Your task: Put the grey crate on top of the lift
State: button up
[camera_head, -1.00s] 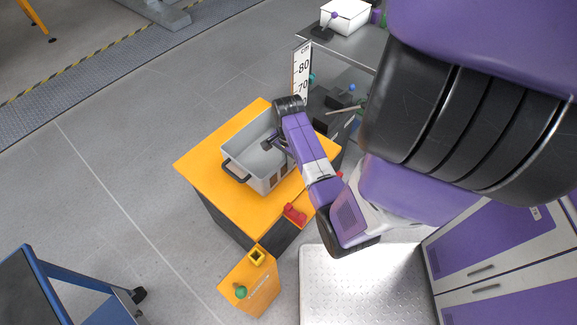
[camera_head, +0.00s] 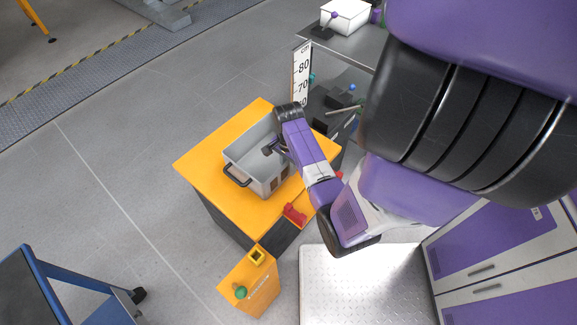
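The grey crate (camera_head: 254,159) with black handles stands upright on the yellow top of the lift (camera_head: 204,166). My gripper (camera_head: 267,150) is over the crate's open inside, near its right-hand rim. My wrist and arm cover the far right part of the crate. The fingers are small and partly hidden, so I cannot tell whether they are open or touch the crate's rim.
A red part (camera_head: 294,214) is at the lift's front edge. An orange control box (camera_head: 250,284) stands in front. A height scale (camera_head: 301,75) rises behind the lift, beside a grey table (camera_head: 345,45). A blue-framed cart (camera_head: 75,290) is at lower left.

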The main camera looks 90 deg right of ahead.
notch_tip(320, 180, up, 12)
jog(key=shift+f+p, duration=0.15)
jog(key=shift+p, duration=0.25)
jog(key=w+a+f+n+t+h, duration=0.25)
jog(key=w+a+n, duration=0.25)
jog(key=w+a, duration=0.7)
jog(key=w+a+r+n+t, duration=0.1)
jog(key=w+a+n+t, duration=0.4)
jog(key=a, duration=0.9)
jog(key=s+a+r+n+t, duration=0.3)
jog(key=s+a+r+n, duration=0.2)
jog(key=a+r+n, duration=0.3)
jog(key=s+a+r+n+t+y, duration=0.1)
jog(key=s+r+n+t, duration=0.1)
jog(key=s+r+n, duration=0.2)
jog(key=s+a+r+n+t+y, duration=0.1)
jog(key=s+r+n, duration=0.3)
jog(key=r, duration=0.6)
jog(key=shift+a+t, duration=0.75)
